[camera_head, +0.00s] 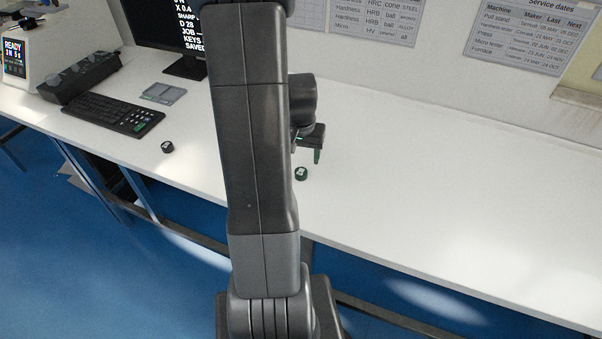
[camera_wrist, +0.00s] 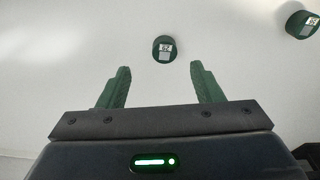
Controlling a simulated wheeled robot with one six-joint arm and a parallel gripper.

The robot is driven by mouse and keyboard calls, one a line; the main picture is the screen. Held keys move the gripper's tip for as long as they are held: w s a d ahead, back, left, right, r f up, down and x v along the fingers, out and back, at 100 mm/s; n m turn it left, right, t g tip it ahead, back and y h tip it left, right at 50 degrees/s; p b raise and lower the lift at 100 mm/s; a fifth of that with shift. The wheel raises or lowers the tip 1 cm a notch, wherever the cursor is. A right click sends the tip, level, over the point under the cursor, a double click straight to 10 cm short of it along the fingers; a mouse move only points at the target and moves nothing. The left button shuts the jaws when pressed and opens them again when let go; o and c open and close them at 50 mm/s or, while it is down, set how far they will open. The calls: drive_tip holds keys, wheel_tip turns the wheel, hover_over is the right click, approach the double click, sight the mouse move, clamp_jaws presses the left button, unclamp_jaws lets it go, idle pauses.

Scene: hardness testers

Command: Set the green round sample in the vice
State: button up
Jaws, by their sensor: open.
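A dark green round sample (camera_head: 301,173) with a white label on top lies flat on the white bench, just below my gripper (camera_head: 317,156) in the head view. In the wrist view a green round sample (camera_wrist: 164,48) lies ahead of my gripper (camera_wrist: 161,82), roughly centred between its two green fingertips and apart from them. The fingers are open and empty. A second green labelled sample (camera_wrist: 302,24) shows at the top right of the wrist view. A dark round piece (camera_head: 167,146) lies on the bench left of my arm. I cannot make out a vice for certain; my arm hides part of the bench.
A keyboard (camera_head: 107,113), a long dark block with knobs (camera_head: 80,77), a grey flat tray (camera_head: 162,93), a monitor (camera_head: 165,32) and a tester with a lit screen (camera_head: 25,58) stand at the left. The bench right of my gripper (camera_head: 440,175) is clear up to the wall.

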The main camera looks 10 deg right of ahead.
sight(301, 171)
drive_tip(key=shift+w+d+f, duration=0.1)
drive_tip(key=shift+w+f, duration=0.1)
drive_tip(key=shift+f, duration=1.3)
drive_tip(key=shift+w+f+p, duration=0.1)
drive_tip(key=shift+w+f, duration=0.15)
drive_tip(key=shift+f, duration=0.6)
drive_tip(key=shift+w+f+p, duration=0.1)
drive_tip(key=shift+w+f, duration=0.1)
drive_tip(key=shift+f, duration=0.65)
drive_tip(key=shift+w+f+p, duration=0.1)
drive_tip(key=shift+w+f, duration=0.15)
drive_tip(key=shift+f, duration=0.6)
drive_tip(key=c, duration=1.2)
drive_tip(key=shift+o, duration=0.2)
